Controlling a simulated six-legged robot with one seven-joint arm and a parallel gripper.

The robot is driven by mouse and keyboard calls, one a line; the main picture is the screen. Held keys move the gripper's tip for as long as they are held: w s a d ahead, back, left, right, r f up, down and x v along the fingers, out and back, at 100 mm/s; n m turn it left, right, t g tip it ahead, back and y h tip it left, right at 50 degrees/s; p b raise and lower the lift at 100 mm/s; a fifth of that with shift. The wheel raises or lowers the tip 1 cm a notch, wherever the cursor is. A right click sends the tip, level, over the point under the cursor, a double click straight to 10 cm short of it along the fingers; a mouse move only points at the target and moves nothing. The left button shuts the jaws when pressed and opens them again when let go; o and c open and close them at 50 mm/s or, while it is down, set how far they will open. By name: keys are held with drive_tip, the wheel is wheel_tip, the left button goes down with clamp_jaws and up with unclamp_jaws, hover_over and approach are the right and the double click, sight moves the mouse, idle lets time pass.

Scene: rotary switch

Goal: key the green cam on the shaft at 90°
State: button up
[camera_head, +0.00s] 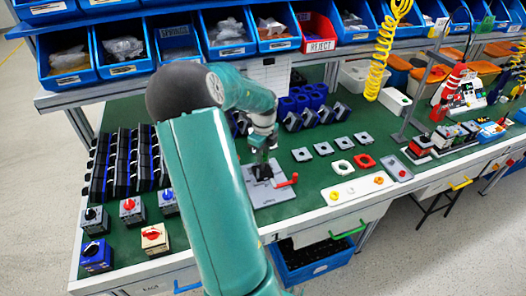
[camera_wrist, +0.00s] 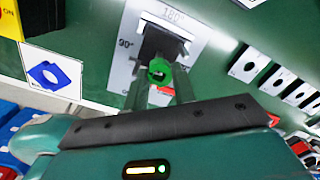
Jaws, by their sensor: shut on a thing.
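The green cam (camera_wrist: 160,70) sits between the two fingertips of my gripper (camera_wrist: 162,80) in the wrist view, and the gripper is shut on it. Behind the cam is a dark block on the grey base plate (camera_wrist: 124,68), which is marked 90° at the left and 180° at the top. The shaft is hidden, so I cannot tell whether the cam is around it. In the head view my gripper (camera_head: 262,168) is over the same base plate (camera_head: 272,196), with a red lever (camera_head: 288,181) at its right. The cam is not discernible there.
A white tray (camera_head: 340,197) holds knobs near the front edge. Finished switches (camera_head: 131,209) and black racks stand left. Blue bins (camera_head: 227,31) line the back.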

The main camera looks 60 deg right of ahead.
drive_tip(key=shift+f, duration=0.25)
drive_tip(key=o, duration=1)
wheel_tip(320, 180, up, 14)
drive_tip(key=shift+s+a+f, duration=0.15)
drive_tip(key=w+a+r+n+t, duration=0.1)
drive_tip(key=w+a+r+n, duration=0.1)
drive_tip(key=w+a+n, duration=0.5)
drive_tip(key=a+r+n+t+y, duration=0.15)
drive_tip(key=a+n, duration=0.35)
drive_tip(key=a, duration=0.5)
drive_tip(key=w+a+r+n+t+h, duration=0.1)
drive_tip(key=w+a+r+n, duration=0.25)
drive_tip(key=a+n, duration=0.4)
drive_tip(key=s+a+n, duration=0.2)
drive_tip(key=a+n, duration=0.4)
drive_tip(key=a, duration=0.2)
drive_tip(key=s+a+n+t, duration=0.1)
drive_tip(key=s+a+n, duration=0.1)
drive_tip(key=a+n, duration=0.4)
drive_tip(key=s+a+n+t, duration=0.1)
drive_tip(key=s+a+n, duration=0.1)
drive_tip(key=a+n, duration=0.4)
drive_tip(key=shift+s+a+r, duration=0.1)
drive_tip(key=shift+a+r, duration=0.05)
drive_tip(key=shift+a, duration=0.95)
drive_tip(key=shift+a+r, duration=0.15)
drive_tip(key=shift+a, duration=0.95)
